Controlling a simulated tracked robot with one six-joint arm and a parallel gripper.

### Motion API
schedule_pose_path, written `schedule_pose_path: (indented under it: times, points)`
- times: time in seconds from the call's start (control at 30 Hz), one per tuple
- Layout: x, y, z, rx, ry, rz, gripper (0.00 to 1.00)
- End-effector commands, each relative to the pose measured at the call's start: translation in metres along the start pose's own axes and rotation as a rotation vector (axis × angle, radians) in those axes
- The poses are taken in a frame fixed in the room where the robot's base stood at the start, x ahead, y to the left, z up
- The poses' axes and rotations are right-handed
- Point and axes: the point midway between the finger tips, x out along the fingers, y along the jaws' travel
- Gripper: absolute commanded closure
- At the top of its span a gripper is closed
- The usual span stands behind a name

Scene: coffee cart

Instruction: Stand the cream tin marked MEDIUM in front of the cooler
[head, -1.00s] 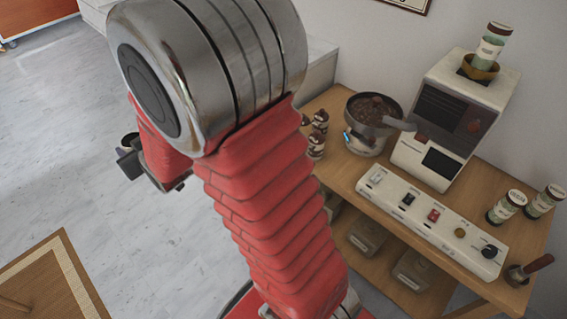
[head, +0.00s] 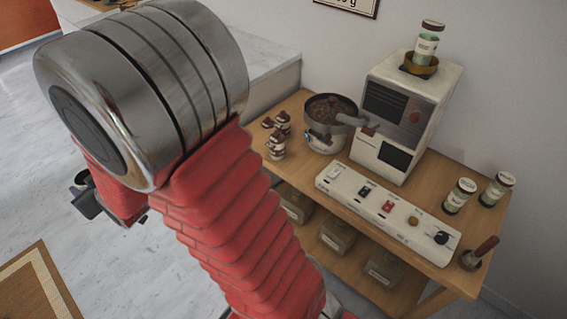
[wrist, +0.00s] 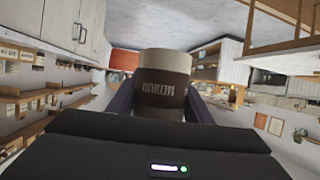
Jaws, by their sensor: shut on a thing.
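The tin marked MEDIUM (wrist: 163,62), with a cream band and a dark label, is held between the fingers of my gripper (wrist: 161,97) in the wrist view. In the head view my gripper (head: 88,203) is at the left, over the floor and away from the cart, partly hidden by my arm. The cooler, a round metal pan of brown beans (head: 330,108), stands on the cart top left of the white roaster (head: 408,115).
A white switch panel (head: 385,208) runs along the cart's front edge. Two green-labelled tins (head: 459,196) and a wooden-handled tool (head: 478,254) are at the right. Jars (head: 338,234) fill the lower shelf.

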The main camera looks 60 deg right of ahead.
Motion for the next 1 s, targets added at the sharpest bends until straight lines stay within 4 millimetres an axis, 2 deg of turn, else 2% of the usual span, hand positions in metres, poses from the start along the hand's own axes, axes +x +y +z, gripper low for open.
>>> schedule_pose_path:
  times: [0.23, 0.37, 0.47, 0.67, 0.87, 1.0]
  points:
    - [0.001, 0.007, 0.001, 0.007, 0.001, 0.016, 0.86]
    - [0.003, 0.027, 0.009, 0.028, -0.002, 0.068, 0.86]
    - [0.005, 0.057, 0.022, 0.061, -0.004, 0.147, 0.86]
    - [0.000, 0.138, 0.061, 0.151, -0.009, 0.368, 0.86]
    - [-0.022, 0.217, 0.105, 0.245, -0.010, 0.597, 0.86]
    - [-0.047, 0.267, 0.139, 0.310, -0.011, 0.756, 0.86]
